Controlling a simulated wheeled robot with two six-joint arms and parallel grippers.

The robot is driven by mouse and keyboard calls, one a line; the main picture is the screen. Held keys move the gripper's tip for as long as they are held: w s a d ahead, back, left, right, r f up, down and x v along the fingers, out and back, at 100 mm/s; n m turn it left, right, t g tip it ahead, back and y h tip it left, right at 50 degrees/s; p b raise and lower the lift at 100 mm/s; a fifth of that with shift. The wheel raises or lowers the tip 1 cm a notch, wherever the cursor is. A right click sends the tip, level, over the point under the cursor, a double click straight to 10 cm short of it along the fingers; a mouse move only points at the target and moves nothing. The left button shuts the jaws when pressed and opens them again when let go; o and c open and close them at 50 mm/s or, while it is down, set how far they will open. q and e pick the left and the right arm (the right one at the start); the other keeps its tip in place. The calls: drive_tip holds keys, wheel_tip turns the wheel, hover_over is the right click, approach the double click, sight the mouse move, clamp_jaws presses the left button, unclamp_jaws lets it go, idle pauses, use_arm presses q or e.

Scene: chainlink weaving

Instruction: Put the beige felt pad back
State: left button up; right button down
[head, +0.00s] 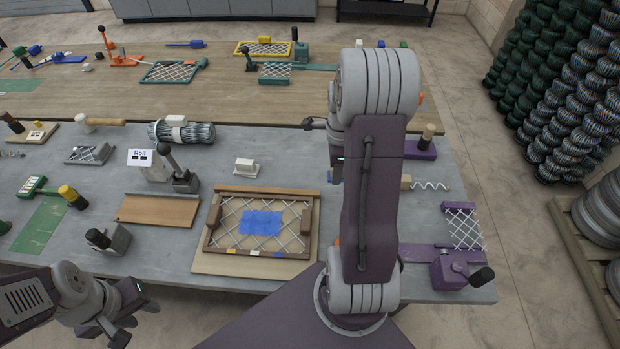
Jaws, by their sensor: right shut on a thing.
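I cannot make out the beige felt pad for certain. A wooden frame (212,221) with wire mesh lies on a pale board (240,267) at the front middle of the grey table, with a blue patch (262,223) in its centre. My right gripper (312,123) shows only in part, left of my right arm above the table's back edge. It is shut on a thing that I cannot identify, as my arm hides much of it. My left gripper (135,322) is open and empty in front of the table's front left edge.
A small whitish block (245,167) sits behind the frame. A brown wooden board (158,210) and a black-handled clamp (184,178) are to its left. A purple fixture with mesh (450,262) stands at the right. A second wooden table (180,103) stands behind.

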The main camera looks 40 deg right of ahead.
drive_tip(key=shift+a+r, duration=0.1)
drive_tip(key=shift+w+f, duration=0.25)
drive_tip(key=shift+w, duration=0.05)
drive_tip(key=p, duration=0.2)
hover_over(312, 174)
wheel_tip(312, 174, down, 7)
drive_tip(key=shift+w+a+r, duration=0.1)
wheel_tip(312, 174, down, 3)
drive_tip(key=shift+f+p, duration=0.2)
drive_tip(key=shift+p, duration=0.6)
drive_tip(key=shift+f, duration=0.15)
drive_tip(key=shift+f+b, duration=0.25)
drive_tip(key=shift+b, duration=0.1)
drive_tip(key=c, duration=0.9)
unclamp_jaws()
drive_tip(key=shift+c, duration=0.2)
